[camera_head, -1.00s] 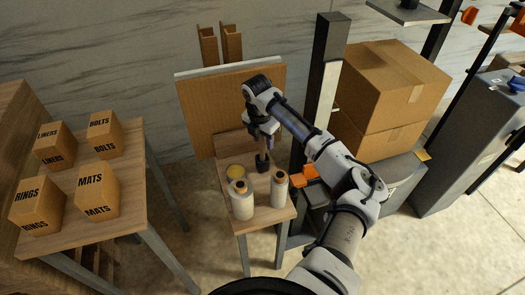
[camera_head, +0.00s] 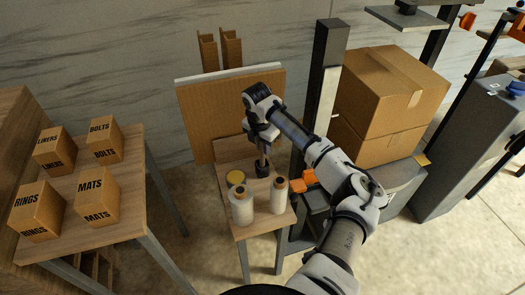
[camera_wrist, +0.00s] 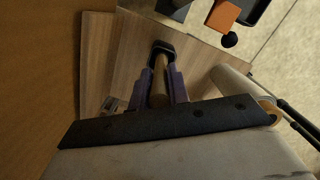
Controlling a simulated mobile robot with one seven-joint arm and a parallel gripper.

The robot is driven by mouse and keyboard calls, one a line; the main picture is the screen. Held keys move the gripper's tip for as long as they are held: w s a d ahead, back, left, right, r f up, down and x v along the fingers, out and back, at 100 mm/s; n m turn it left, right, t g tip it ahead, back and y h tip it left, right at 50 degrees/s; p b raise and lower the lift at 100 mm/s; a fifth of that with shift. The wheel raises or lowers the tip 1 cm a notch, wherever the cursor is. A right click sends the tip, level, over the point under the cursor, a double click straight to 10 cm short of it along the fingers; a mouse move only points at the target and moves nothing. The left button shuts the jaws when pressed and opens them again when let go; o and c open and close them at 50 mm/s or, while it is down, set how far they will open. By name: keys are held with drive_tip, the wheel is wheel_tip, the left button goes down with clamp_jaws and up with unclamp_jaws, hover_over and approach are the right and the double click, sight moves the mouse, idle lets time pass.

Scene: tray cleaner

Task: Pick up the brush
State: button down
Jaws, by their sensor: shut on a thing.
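The brush shows in the head view as a short wooden handle with a dark block (camera_head: 263,169) at its lower end, over the small wooden table. My gripper (camera_head: 262,147) is above it, pointing down. In the wrist view, my gripper's two purple fingers (camera_wrist: 159,88) are shut on the brush's wooden handle (camera_wrist: 160,70), one on each side. A dark rounded shape surrounds the handle's far end there. I cannot tell whether the brush touches the table.
A dark post (camera_head: 325,90) and stacked cartons (camera_head: 393,85) are at the right; labelled boxes (camera_head: 98,196) stand on the left table.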

wheel_tip(320, 180, up, 20)
drive_tip(key=b, duration=0.2)
drive_tip(key=shift+f, duration=0.1)
idle(1.8)
